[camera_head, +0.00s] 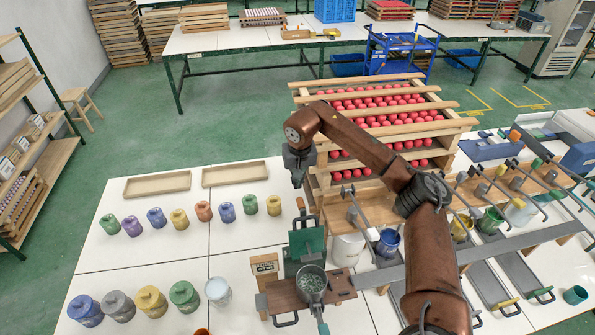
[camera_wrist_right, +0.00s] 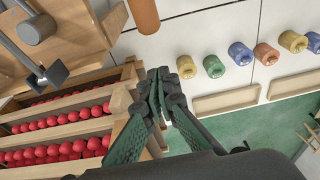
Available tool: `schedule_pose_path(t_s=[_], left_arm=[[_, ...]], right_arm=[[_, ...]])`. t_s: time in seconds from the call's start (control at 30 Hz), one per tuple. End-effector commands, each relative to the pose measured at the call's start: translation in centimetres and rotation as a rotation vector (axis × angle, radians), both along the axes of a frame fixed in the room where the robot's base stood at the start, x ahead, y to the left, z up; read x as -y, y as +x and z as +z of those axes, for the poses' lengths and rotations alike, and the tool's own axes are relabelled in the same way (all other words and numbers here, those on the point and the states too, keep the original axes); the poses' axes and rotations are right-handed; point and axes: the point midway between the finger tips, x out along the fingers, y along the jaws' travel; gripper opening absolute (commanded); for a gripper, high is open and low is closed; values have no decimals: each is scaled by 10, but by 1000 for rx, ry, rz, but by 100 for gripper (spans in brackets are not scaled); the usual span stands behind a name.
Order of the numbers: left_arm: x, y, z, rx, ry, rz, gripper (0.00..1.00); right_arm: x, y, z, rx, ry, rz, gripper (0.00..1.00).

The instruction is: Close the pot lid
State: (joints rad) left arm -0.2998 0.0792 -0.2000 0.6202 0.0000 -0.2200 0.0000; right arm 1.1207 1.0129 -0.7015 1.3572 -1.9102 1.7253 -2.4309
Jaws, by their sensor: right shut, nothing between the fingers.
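The round pot (camera_head: 312,284) stands at the front middle of the table in the head view, with greenish contents showing, so its top is open. A dark green flat piece (camera_head: 307,242) stands raised just behind it and looks like the lid; how it joins the pot is unclear. My right gripper (camera_head: 297,182) is shut and empty, above and behind the handle. Its closed fingers (camera_wrist_right: 157,88) fill the middle of the right wrist view, apart from a brown cylinder (camera_wrist_right: 144,14) at the top edge. My left gripper is not in view.
Wooden racks of red pieces (camera_head: 385,98) stand behind and right of my gripper. Several coloured jars (camera_head: 179,219) and two shallow wooden trays (camera_head: 235,174) lie to the left. A wooden box (camera_head: 265,270) stands left of the pot.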

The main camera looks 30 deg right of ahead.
Motion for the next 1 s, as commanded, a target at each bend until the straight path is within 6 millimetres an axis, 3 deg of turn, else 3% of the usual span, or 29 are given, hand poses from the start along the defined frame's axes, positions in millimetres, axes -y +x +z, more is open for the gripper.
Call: schedule_pose_path(t_s=[0.2, 0.33, 0.8, 1.0], left_arm=[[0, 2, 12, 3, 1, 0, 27], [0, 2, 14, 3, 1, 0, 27], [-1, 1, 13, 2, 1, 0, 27], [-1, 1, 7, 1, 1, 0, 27]], right_arm=[[-6, -27, 5, 1, 0, 0, 0], [-9, -35, 6, 2, 0, -2, 0], [-12, -37, 6, 7, -1, 0, 0], [-23, -30, 9, 73, -17, 19, 0]])
